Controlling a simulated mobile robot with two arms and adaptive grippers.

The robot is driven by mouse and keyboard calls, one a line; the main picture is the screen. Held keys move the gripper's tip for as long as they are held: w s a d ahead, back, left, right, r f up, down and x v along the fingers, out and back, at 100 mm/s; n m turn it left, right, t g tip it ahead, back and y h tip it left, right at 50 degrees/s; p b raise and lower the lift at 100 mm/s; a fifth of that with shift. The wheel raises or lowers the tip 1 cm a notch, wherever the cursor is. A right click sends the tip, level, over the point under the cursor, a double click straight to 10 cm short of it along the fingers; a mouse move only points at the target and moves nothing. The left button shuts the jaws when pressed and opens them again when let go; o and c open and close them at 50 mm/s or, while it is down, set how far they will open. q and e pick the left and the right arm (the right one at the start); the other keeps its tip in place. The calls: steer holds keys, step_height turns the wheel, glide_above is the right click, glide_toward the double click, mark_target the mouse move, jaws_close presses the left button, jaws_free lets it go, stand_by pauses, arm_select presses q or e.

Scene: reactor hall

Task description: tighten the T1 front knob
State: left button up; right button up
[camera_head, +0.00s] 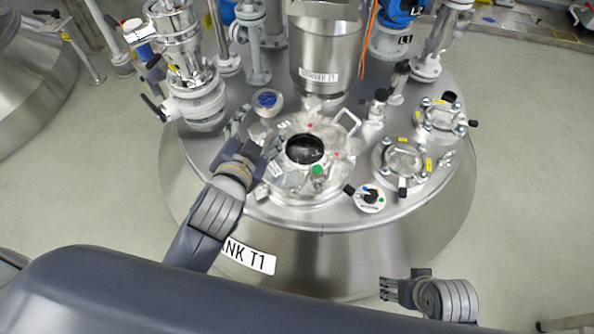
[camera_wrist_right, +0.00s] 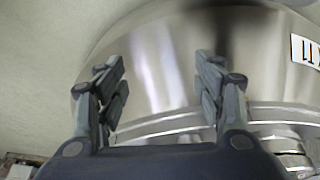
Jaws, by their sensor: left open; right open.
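The steel tank T1 (camera_head: 330,260) fills the middle of the head view, its name plate (camera_head: 250,257) partly covered by my left arm. On its top is a round manway flange (camera_head: 300,190) with a dark opening (camera_head: 305,149). A black knob on a white dial (camera_head: 370,197) sits at the front right of the top; I cannot tell whether it is the front knob. My left gripper (camera_head: 252,133) is open at the flange's left edge; contact is unclear. My right gripper (camera_head: 388,288) is open and empty, low in front of the tank. Its fingers (camera_wrist_right: 162,80) face the tank wall.
A hopper (camera_head: 327,65) hangs behind the opening. A valve assembly (camera_head: 192,95) stands at the left, and bolted sight ports (camera_head: 402,160) lie at the right. A blue-capped fitting (camera_head: 267,99) is just beyond my left gripper.

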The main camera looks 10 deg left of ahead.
arm_select(q)
steer(key=w+d+r+m+t+h+p, duration=0.1)
steer(key=d+r+m+t+h, duration=0.2)
steer(key=d+r+m+h, duration=0.5)
steer(key=w+d+r+m+t+h+p, duration=0.1)
steer(key=d+r+m+t+h, duration=0.35)
steer(key=r, duration=0.75)
steer(key=s+d+r+m+g+h+p, duration=0.1)
steer(key=s+d+m+g+h, duration=0.4)
steer(key=d+m+g, duration=0.5)
steer(key=s+d+m+g+h, duration=0.4)
steer(key=d+m+g, duration=0.3)
steer(key=m, duration=0.5)
steer(key=m+g+y+p, duration=0.4)
steer(key=m+y, duration=0.8)
steer(key=y, duration=0.9)
glide_toward(297, 178)
steer(key=shift+g, duration=0.55)
steer(key=f, duration=0.3)
steer(key=f+b, duration=0.1)
steer(key=f, duration=0.1)
steer(key=w+f+b, duration=0.1)
steer(key=f, duration=0.2)
steer(key=shift+d+f, duration=0.15)
steer(key=shift+f, duration=0.2)
arm_select(e)
step_height(297, 178, down, 14)
steer(key=s, duration=0.2)
steer(key=shift+s+g, duration=0.4)
